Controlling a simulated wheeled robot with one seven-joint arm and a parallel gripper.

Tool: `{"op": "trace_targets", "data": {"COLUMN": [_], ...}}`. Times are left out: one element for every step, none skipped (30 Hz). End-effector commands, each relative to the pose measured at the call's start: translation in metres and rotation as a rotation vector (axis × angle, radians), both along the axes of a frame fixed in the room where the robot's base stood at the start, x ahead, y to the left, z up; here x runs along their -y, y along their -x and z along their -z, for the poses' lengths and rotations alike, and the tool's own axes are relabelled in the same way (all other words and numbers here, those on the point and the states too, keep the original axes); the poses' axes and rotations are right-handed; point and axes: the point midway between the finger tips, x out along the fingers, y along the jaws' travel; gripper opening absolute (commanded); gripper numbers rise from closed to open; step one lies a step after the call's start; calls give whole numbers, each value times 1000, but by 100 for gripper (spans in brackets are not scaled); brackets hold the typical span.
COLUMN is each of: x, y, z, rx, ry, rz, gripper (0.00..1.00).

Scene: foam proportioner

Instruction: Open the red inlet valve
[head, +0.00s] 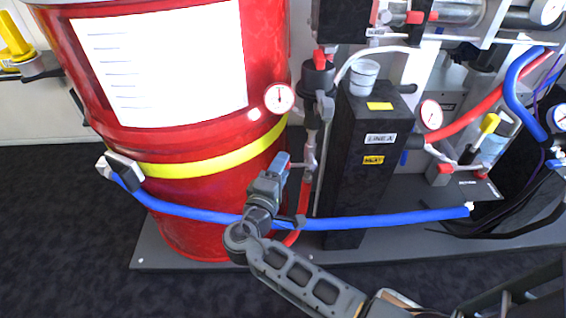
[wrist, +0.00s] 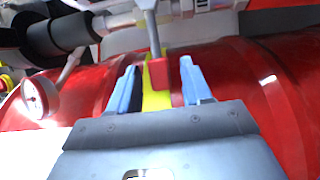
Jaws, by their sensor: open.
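In the wrist view, a grey valve lever with a red grip (wrist: 159,73) hangs down from a pipe fitting at the top. My gripper (wrist: 160,84) is open, with one blue finger on each side of the red grip. I cannot tell whether either finger touches it. In the head view, my gripper (head: 283,163) is beside the upright pipe at the front right of the red drum. A thin grey lever (head: 302,165) reaches from that pipe toward the fingers; its red end is hidden there.
The red drum (head: 200,200) with a yellow band stands close behind my gripper. A blue hose (head: 370,222) crosses low in front. A gauge (head: 280,98) sits above my gripper. A black column (head: 350,190) stands to the right. Open floor lies at left (head: 60,220).

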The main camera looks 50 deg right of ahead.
Motion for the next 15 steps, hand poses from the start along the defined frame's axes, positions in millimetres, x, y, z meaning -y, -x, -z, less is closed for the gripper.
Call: {"op": "trace_targets", "data": {"x": [8, 12, 16, 20, 23, 26, 28, 29, 31, 32, 32, 33, 33, 33, 33], "y": [-2, -3, -4, -5, -6, -7, -7, -8, -8, -9, -9, -9, -9, -9, -9], "z": [1, 1, 1, 1, 1, 1, 1, 1, 1, 1, 0, 0, 0, 0, 0], "rx": [1, 1, 2, 2, 1, 1, 1, 1, 0, 0, 0, 0, 0, 0, 0], "ry": [0, 0, -1, -1, 0, 0, -1, -1, -1, -1, -1, -1, -1, -1, -1], "rz": [3, 2, 2, 2, 1, 2, 1, 1, 0, -1, -2, -2, -2, -2, -2], "gripper": [49, 49, 49, 49, 49, 49, 49, 49, 49, 49, 49, 49, 49, 49, 49]}}
